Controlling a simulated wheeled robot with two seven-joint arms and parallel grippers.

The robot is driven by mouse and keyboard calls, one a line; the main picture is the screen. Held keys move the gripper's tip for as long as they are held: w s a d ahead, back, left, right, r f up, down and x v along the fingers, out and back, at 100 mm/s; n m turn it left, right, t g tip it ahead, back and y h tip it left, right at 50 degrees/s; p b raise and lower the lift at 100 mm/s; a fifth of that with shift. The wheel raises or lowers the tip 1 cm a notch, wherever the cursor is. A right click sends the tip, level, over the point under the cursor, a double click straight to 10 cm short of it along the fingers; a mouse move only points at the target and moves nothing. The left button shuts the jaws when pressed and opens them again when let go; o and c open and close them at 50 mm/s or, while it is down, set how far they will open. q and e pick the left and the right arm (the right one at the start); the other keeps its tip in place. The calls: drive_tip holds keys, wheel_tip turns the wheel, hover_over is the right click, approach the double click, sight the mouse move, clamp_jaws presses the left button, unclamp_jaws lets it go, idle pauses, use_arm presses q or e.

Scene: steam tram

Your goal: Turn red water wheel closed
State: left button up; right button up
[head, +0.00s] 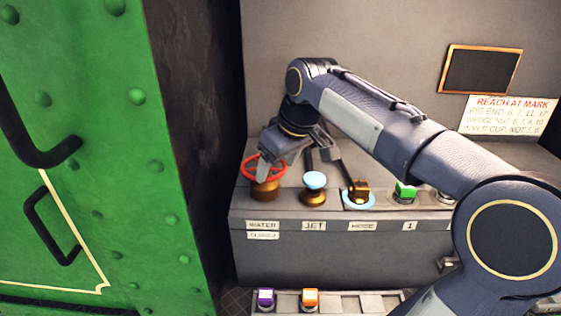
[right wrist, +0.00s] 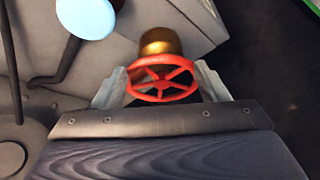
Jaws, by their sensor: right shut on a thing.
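The red water wheel (head: 250,170) sits on a brass valve at the left end of the grey console, above the WATER label (head: 262,225). My right gripper (head: 264,163) reaches down to it from above. In the right wrist view the red wheel (right wrist: 162,80) lies between the two fingers of my right gripper (right wrist: 160,86), which are shut on its rim from both sides. The brass valve body (right wrist: 160,42) shows behind it. The fingers partly hide the wheel in the head view. My left gripper is not in view.
A green riveted panel (head: 100,170) with black handles stands close on the left. Purple (head: 265,298) and orange (head: 310,298) blocks sit lower down.

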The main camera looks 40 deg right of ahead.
drive_tip(key=shift+a+f, duration=0.15)
drive_tip(key=shift+f, duration=0.15)
drive_tip(key=shift+c, duration=0.3)
drive_tip(key=o, duration=1.1)
drive_tip(key=shift+w, duration=0.15)
drive_tip(key=shift+c, duration=0.2)
drive_tip(key=v, duration=0.8)
